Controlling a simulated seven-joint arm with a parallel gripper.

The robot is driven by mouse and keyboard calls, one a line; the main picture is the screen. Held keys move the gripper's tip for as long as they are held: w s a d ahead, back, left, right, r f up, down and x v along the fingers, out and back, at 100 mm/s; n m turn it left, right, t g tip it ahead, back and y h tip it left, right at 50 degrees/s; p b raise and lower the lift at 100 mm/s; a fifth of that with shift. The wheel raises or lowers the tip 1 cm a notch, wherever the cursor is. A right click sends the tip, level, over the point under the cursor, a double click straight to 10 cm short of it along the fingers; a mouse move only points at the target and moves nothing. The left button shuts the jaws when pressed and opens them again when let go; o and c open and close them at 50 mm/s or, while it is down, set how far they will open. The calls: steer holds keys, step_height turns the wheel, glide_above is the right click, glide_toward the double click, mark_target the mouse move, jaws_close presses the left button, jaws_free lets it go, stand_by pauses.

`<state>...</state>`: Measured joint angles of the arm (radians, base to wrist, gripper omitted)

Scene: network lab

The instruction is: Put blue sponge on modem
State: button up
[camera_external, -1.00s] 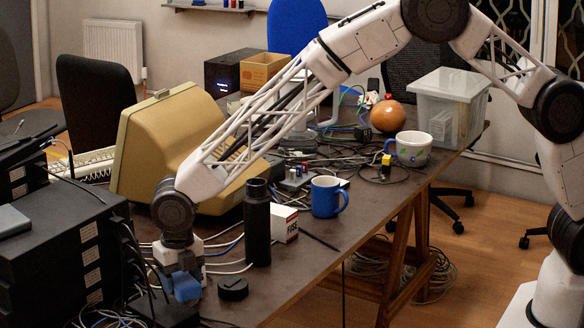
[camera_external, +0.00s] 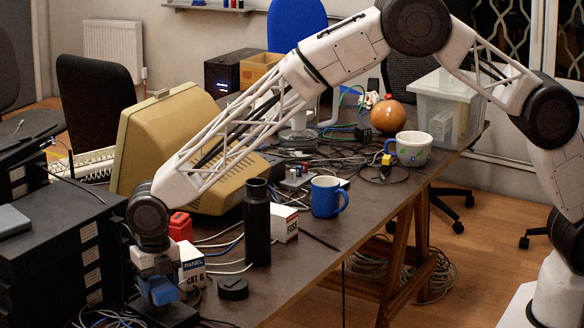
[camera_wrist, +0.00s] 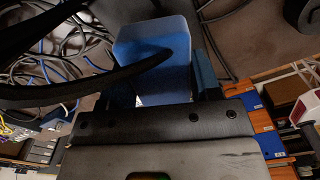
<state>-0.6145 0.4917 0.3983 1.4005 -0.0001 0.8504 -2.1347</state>
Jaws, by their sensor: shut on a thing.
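My gripper (camera_external: 158,284) is at the front left of the table in the external view, pointing down and shut on the blue sponge (camera_external: 163,292). The sponge also shows between the fingers in the wrist view (camera_wrist: 150,50), with a black cable crossing in front of it. A low black box (camera_external: 178,316), which looks like the modem, lies just below the sponge. I cannot tell whether the sponge touches it.
A white CAT 6 box (camera_external: 191,268) and a red object (camera_external: 181,226) stand just right of my gripper. A black equipment stack (camera_external: 60,250) is close on the left.

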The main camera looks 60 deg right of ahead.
mark_target(159, 283)
steer(key=shift+f, duration=1.45)
steer(key=shift+f, duration=0.15)
steer(key=o, duration=1)
steer(key=shift+c, duration=0.2)
steer(key=shift+r, duration=6.15)
